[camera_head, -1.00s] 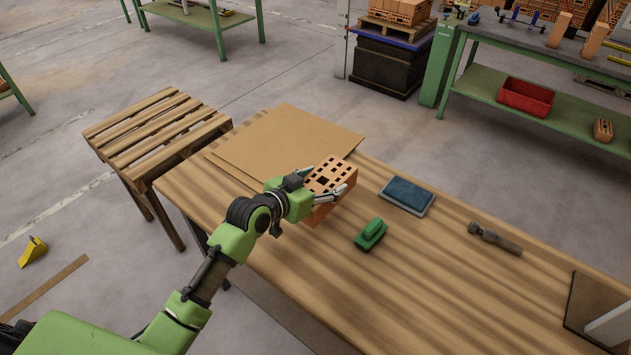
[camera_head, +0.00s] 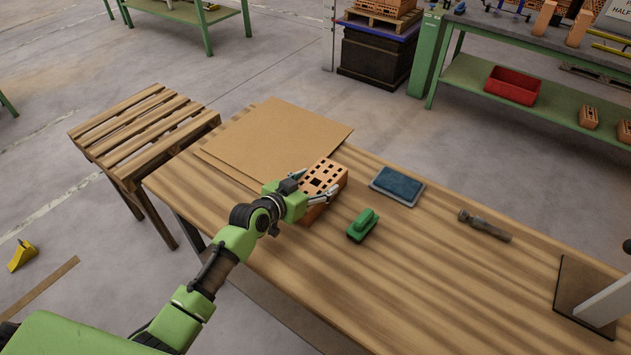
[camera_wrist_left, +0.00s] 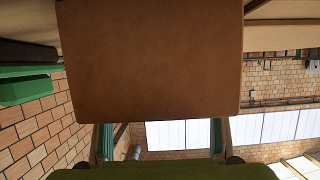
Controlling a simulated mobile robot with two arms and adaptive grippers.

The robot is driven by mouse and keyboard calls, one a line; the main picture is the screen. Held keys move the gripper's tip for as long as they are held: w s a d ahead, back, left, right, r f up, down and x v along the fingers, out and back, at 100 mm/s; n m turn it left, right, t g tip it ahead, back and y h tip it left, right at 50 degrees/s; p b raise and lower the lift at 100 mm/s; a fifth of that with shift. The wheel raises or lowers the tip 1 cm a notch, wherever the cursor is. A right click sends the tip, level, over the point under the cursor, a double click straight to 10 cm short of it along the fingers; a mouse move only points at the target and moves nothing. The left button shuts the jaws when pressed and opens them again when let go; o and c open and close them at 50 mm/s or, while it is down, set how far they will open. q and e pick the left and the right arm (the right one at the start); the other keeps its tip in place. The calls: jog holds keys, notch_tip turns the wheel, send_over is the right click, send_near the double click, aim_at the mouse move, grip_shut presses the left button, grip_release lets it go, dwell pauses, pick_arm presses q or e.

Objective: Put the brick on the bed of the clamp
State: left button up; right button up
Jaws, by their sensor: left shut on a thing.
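An orange brick (camera_head: 323,179) with a perforated top is held in my left gripper (camera_head: 312,192), over the wooden table beside the cardboard sheets. Its fingers are shut along the brick's sides. I cannot tell whether its underside touches the table. In the left wrist view, a plain brown face of the brick (camera_wrist_left: 150,60) fills the upper middle. At the right edge of the head view stands a dark plate (camera_head: 568,288) with a grey upright (camera_head: 606,303), partly cut off; it may be the clamp and its bed. My right gripper is not in view.
A slatted pallet stand (camera_head: 140,130) adjoins the left end. The table's front middle is clear.

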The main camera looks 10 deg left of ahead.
pick_arm(q)
jog(key=o, duration=2)
jog(key=shift+c, duration=0.2)
jog(key=shift+o, duration=0.6)
jog(key=shift+r, duration=0.15)
